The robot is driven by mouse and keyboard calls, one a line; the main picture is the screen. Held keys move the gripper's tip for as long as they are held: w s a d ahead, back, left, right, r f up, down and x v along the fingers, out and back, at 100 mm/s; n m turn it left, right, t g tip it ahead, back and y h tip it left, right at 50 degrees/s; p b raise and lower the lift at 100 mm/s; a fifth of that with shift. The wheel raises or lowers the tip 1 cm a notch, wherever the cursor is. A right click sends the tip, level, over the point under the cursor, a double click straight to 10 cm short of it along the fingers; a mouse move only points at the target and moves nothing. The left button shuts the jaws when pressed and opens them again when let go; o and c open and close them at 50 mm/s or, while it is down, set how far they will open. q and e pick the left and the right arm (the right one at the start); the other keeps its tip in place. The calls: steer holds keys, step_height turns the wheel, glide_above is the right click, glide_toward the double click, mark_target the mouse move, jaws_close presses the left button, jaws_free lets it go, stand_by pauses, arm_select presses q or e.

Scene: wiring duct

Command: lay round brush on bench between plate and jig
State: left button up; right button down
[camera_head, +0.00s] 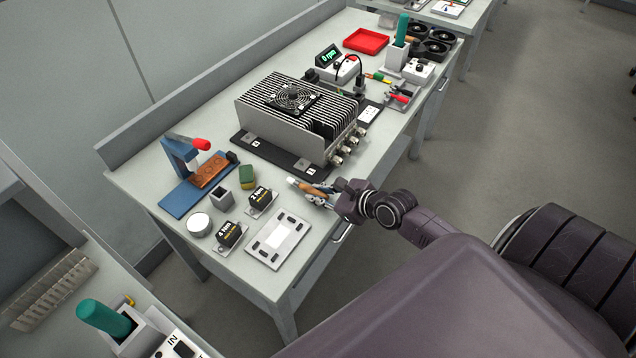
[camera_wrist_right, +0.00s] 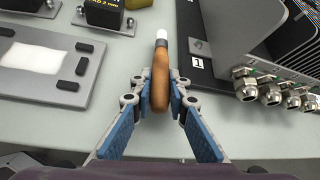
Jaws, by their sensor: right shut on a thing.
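The round brush (camera_head: 308,188) has an orange-brown wooden handle and a white tip. My right gripper (camera_head: 328,194) is shut on its handle. In the right wrist view the brush (camera_wrist_right: 160,75) lies between the fingers (camera_wrist_right: 160,98), its white tip pointing away. The light grey plate (camera_head: 278,240) with dark slots lies on the bench to the left of the brush in the wrist view. The black jig base (camera_head: 262,151) under a large finned unit is on the other side. Whether the brush touches the bench cannot be told. My left gripper is out of view.
Two black-and-yellow blocks (camera_head: 230,233), a white round tin (camera_head: 199,225) and a green-yellow sponge (camera_head: 247,176) stand beyond the plate. Metal connectors (camera_head: 345,150) stick out from the finned unit (camera_head: 298,105). A strip of bare bench lies between plate and jig.

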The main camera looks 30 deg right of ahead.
steer(key=c, duration=1.8)
jaws_free()
steer(key=shift+f, duration=0.1)
steer(key=shift+r+p, duration=2.6)
steer(key=shift+p, duration=0.5)
steer(key=shift+f, duration=0.1)
